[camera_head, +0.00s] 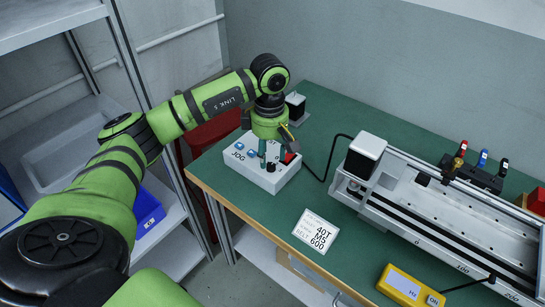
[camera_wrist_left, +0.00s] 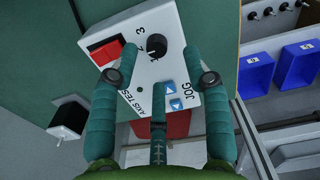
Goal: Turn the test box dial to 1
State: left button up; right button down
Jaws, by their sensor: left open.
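The test box (camera_head: 254,176) is a white box marked JOG, on the green bench near its left edge. In the left wrist view its face (camera_wrist_left: 178,40) shows a round black dial (camera_wrist_left: 157,46) with the figures 2 and 3 beside it. I cannot tell for sure which figure the dial points to. A red switch (camera_wrist_left: 106,52) and blue arrow buttons (camera_wrist_left: 174,96) are on the same face. My left gripper (camera_head: 269,155) is over the box with its green fingers spread. In the left wrist view the fingers (camera_wrist_left: 158,80) are open and empty, apart from the dial. My right gripper is out of view.
A white linear gantry (camera_head: 430,210) stands to the right, with a cable (camera_head: 328,168) running from the box. A label card (camera_head: 315,231) and a yellow meter (camera_head: 408,287) lie in front. A black block (camera_head: 295,106) stands behind the box. Shelves are at left.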

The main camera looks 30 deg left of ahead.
aim_at(271, 165)
pick_arm(q)
jog(key=shift+w+f, duration=0.1)
jog(key=shift+f, duration=1.8)
jog(key=shift+d, duration=0.1)
jog(key=shift+c, duration=0.4)
grip_shut()
